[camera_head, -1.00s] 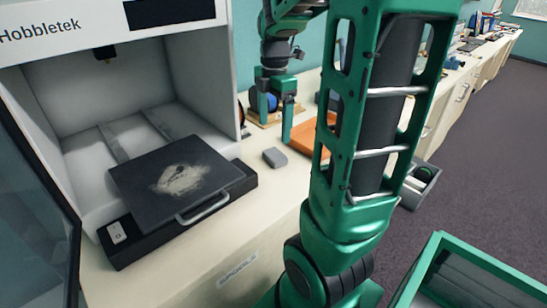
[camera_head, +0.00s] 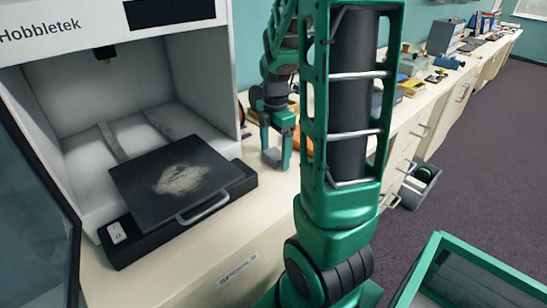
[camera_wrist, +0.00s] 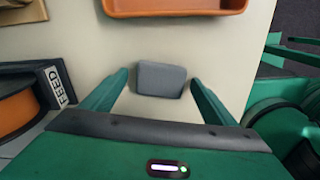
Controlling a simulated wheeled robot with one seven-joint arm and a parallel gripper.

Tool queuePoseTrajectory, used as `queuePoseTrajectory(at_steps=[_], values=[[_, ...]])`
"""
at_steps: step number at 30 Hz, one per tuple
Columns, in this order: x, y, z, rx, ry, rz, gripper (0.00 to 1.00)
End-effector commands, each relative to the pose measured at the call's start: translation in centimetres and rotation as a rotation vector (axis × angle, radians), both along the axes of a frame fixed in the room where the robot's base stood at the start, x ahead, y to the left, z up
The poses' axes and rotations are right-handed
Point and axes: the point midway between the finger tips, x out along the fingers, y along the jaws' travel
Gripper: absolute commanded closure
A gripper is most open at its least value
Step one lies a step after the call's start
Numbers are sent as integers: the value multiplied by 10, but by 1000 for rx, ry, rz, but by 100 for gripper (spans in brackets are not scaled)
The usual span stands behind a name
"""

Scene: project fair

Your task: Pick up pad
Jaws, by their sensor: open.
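The pad (camera_wrist: 160,80) is a small grey block with rounded corners, lying flat on the cream counter. In the wrist view it shows between my two green fingertips, with a gap on each side. My gripper (camera_wrist: 158,78) is open and empty, pointing down above the pad. In the head view my gripper (camera_head: 277,158) is over the counter right of the printer, and the pad (camera_head: 271,157) is partly hidden by the fingers. How much height is left between fingertips and pad I cannot tell.
An orange tray (camera_wrist: 175,7) lies just beyond the pad. A spool box marked FEED (camera_wrist: 55,88) stands to the left. The printer with its dark bed plate (camera_head: 150,200) fills the left of the head view. A green-rimmed bin (camera_head: 480,262) is at lower right.

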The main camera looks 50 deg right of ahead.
Motion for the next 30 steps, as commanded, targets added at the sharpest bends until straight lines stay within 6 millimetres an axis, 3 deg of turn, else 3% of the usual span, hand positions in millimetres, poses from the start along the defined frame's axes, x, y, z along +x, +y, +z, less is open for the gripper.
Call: queuePoseTrajectory(at_steps=[4,9,20,30], values=[[0,0,0,0,0,0,22],[0,0,0,0,0,0,63],[0,0,5,0,-1,1,63],[1,0,61,-1,-5,2,63]])
